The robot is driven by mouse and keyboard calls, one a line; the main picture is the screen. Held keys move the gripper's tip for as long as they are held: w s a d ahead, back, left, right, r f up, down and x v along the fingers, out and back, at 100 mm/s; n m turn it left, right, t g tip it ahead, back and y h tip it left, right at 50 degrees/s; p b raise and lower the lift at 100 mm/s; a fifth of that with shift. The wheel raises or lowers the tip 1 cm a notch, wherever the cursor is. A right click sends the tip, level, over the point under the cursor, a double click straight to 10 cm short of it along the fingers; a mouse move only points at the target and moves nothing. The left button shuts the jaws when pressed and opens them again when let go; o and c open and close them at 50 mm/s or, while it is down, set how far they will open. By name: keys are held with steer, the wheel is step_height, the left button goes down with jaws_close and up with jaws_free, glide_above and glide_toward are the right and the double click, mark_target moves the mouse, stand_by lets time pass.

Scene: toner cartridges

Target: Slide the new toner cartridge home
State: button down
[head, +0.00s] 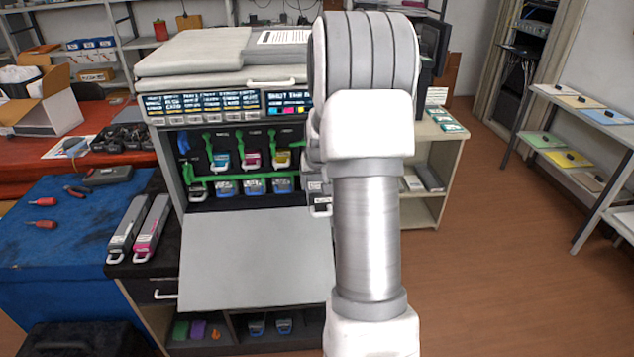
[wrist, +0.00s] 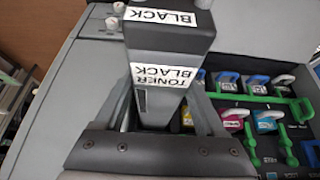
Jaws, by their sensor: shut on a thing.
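The black toner cartridge (wrist: 160,55) is a long dark grey box with white "TONER BLACK" labels, held between the fingers of my gripper (wrist: 164,108) in the wrist view. In the head view my arm hides my gripper and most of the cartridge; a small grey part with a pale label and white handle (head: 321,200) shows beside the arm. The printer (head: 222,95) has its front open. Its dark bay holds cyan (head: 222,161), magenta (head: 252,159) and yellow (head: 283,158) cartridges below green levers. The bay also shows at right in the wrist view. Whether the held cartridge touches the printer cannot be told.
The lowered grey front door (head: 255,250) juts out below the bay. A grey cartridge (head: 127,228) and a pink-labelled one (head: 152,228) lie left of it. A blue mat (head: 65,265) with tools is further left. A low shelf (head: 450,165) stands right; open floor lies beyond.

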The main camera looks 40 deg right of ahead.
steer(key=shift+w+r, duration=0.1)
steer(key=shift+c, duration=0.2)
jaws_free()
steer(key=shift+o, duration=0.2)
steer(key=shift+s+a+b, duration=0.4)
steer(key=shift+s+a, duration=0.15)
steer(key=shift+s, duration=0.35)
steer(key=shift+s+a+b, duration=0.35)
steer(key=shift+s+a, duration=0.15)
steer(key=shift+s, duration=0.4)
steer(key=p+v, duration=0.3)
steer(key=v, duration=0.5)
steer(key=shift+p, duration=0.3)
